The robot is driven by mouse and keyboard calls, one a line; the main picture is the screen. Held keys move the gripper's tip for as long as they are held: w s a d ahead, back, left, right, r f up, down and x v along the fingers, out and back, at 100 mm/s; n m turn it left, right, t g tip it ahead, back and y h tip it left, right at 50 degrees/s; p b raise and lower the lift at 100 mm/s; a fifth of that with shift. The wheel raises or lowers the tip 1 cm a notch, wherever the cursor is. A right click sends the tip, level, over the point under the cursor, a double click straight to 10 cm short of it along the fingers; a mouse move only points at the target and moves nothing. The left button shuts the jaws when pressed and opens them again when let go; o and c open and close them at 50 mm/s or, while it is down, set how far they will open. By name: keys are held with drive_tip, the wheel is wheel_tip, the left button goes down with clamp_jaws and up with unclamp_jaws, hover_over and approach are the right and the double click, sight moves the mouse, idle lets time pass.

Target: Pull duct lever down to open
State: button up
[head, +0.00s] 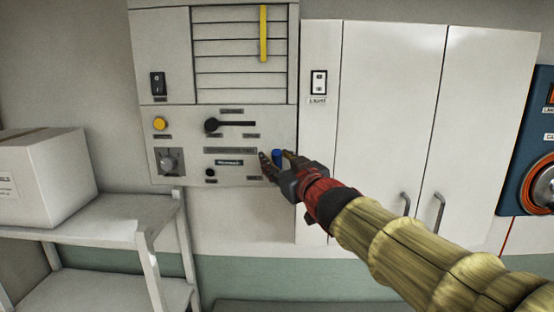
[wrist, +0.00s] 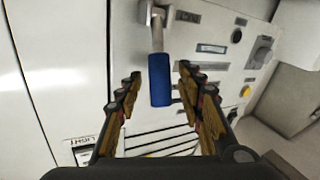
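A lever with a blue grip (wrist: 160,80) on a metal shaft (wrist: 155,35) shows in the wrist view. The shaft runs from a metal mount on the light panel, and the blue end points toward the slatted vent. In the head view only a bit of the blue grip (head: 277,156) shows between the fingers. My gripper (head: 275,154) is at the panel's lower right part. In the wrist view my gripper (wrist: 159,74) is open, with a finger on each side of the blue grip and visible gaps on both sides. My gripper hides the lever's mount in the head view.
The panel has a black handle (head: 230,125), a yellow button (head: 160,124), a knob (head: 169,161) and a switch (head: 157,83). A yellow strip (head: 263,34) hangs over the slats. A cabinet (head: 390,120) is right, a shelf (head: 100,222) with a box (head: 45,172) left.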

drive_tip(key=shift+w, duration=0.2)
drive_tip(key=shift+s, duration=0.1)
drive_tip(key=shift+c, duration=0.8)
drive_tip(key=c, duration=0.8)
clamp_jaws()
